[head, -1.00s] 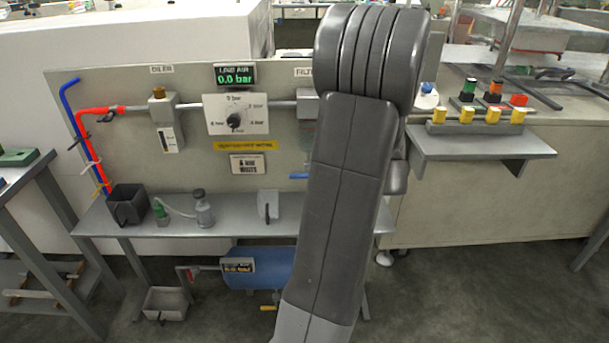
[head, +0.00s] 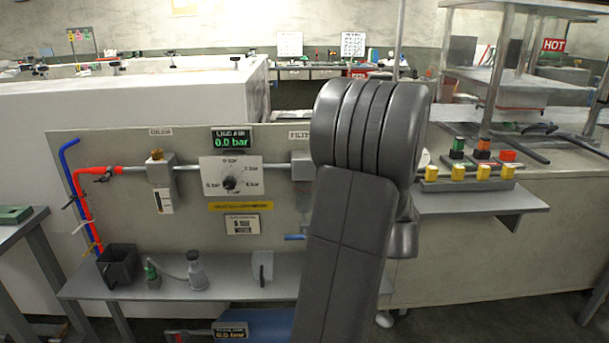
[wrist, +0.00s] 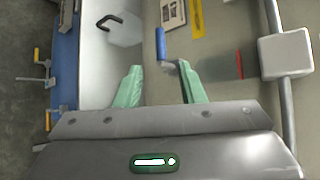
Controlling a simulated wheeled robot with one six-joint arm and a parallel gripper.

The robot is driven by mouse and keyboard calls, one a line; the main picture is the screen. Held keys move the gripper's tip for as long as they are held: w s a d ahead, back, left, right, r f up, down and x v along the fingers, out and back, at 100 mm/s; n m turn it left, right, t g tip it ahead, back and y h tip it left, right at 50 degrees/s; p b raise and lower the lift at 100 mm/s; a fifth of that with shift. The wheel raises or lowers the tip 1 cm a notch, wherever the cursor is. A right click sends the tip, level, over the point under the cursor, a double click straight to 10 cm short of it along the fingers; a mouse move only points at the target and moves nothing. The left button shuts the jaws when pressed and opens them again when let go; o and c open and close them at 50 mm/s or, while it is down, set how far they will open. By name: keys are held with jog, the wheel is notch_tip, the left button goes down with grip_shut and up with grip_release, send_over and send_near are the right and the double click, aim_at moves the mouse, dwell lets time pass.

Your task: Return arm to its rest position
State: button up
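My arm (head: 345,225) stands folded in the middle of the head view, in front of the air panel (head: 110,220). It hides the right part of the panel. My gripper does not show in the head view. In the wrist view my gripper (wrist: 160,80) has two pale green fingers set well apart, with nothing between them. A blue-handled lever (wrist: 161,45) on the panel lies beyond the fingertips; I see no contact. The same blue handle shows beside my arm in the head view (head: 294,237).
A grey shelf (head: 220,290) below the panel holds a black bin (head: 118,265) and small bottles (head: 197,270). A blue tank (head: 265,325) sits under it. At right, a counter (head: 450,270) has a ledge with yellow-based buttons (head: 458,172). A side table (head: 20,225) stands at left.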

aim_at(295, 238)
jog(key=b+x, duration=0.1)
jog(key=x, duration=1.1)
jog(key=shift+f, duration=0.1)
jog(key=shift+r, duration=0.2)
